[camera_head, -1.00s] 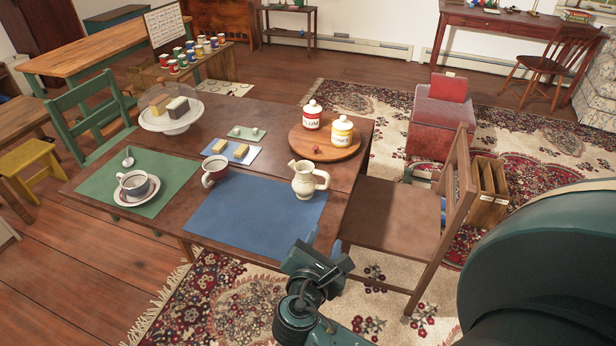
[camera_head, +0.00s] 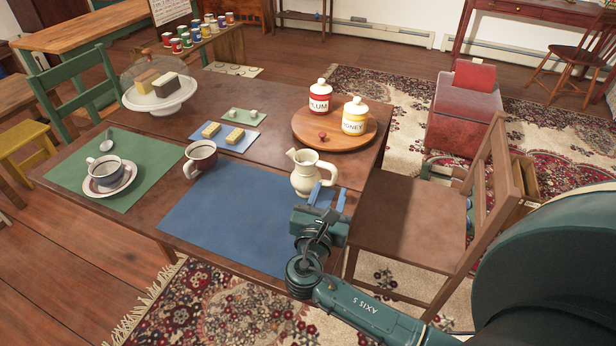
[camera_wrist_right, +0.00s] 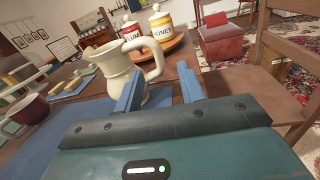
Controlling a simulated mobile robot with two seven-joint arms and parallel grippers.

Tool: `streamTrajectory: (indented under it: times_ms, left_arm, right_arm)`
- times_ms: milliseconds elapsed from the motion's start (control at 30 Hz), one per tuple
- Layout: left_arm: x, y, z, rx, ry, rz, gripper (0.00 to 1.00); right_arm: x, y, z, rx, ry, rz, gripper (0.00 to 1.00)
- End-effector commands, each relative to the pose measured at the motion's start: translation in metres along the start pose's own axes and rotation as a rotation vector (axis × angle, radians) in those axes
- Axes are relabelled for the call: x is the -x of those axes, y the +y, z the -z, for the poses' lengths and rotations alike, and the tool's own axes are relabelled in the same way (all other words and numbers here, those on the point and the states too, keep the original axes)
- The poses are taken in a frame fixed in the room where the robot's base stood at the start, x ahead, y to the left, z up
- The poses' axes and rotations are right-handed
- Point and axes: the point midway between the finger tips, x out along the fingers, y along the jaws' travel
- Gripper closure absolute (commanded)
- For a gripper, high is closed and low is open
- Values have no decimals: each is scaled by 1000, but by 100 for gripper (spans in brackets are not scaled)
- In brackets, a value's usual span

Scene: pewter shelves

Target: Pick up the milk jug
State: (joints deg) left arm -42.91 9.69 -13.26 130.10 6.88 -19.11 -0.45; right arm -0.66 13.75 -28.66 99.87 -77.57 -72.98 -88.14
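The milk jug (camera_head: 309,173) is a cream pitcher with a handle on its right side. It stands upright at the far right corner of the blue placemat (camera_head: 228,217). My right gripper (camera_head: 328,196) is just in front of the jug, with its two blue fingers apart. In the right wrist view the jug (camera_wrist_right: 113,70) is ahead and left of centre, its handle beyond the fingers (camera_wrist_right: 160,88). The left finger overlaps the jug's lower part in that view; I cannot tell whether they touch. My left gripper is not in view.
A dark red mug (camera_head: 200,158) stands at the placemat's left. Red and yellow jars, PLUM (camera_head: 319,103) and HONEY (camera_head: 354,118), stand on a round wooden board (camera_head: 308,131) behind the jug. A wooden chair (camera_head: 412,222) is close on the right. The blue placemat's middle is clear.

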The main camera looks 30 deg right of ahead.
Motion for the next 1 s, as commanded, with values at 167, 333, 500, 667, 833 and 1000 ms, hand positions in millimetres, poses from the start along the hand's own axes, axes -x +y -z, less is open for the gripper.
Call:
streamTrajectory:
  times_ms: [167, 333, 500, 667, 833, 1000]
  left_arm:
    - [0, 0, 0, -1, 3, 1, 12]
    - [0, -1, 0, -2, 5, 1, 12]
    - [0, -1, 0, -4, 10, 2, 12]
    - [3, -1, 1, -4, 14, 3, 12]
    - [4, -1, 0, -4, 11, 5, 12]
    - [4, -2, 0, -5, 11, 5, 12]
  right_arm:
    - [-15, 0, 0, 0, 0, 1, 61]
    - [-27, -1, -1, 0, -1, 1, 61]
    - [-53, -1, -2, 1, -2, 1, 61]
    - [-68, -1, -1, 1, 1, 1, 61]
    - [-68, -1, -1, 1, 2, 0, 61]
    - [-67, -1, -1, 0, 2, 0, 74]
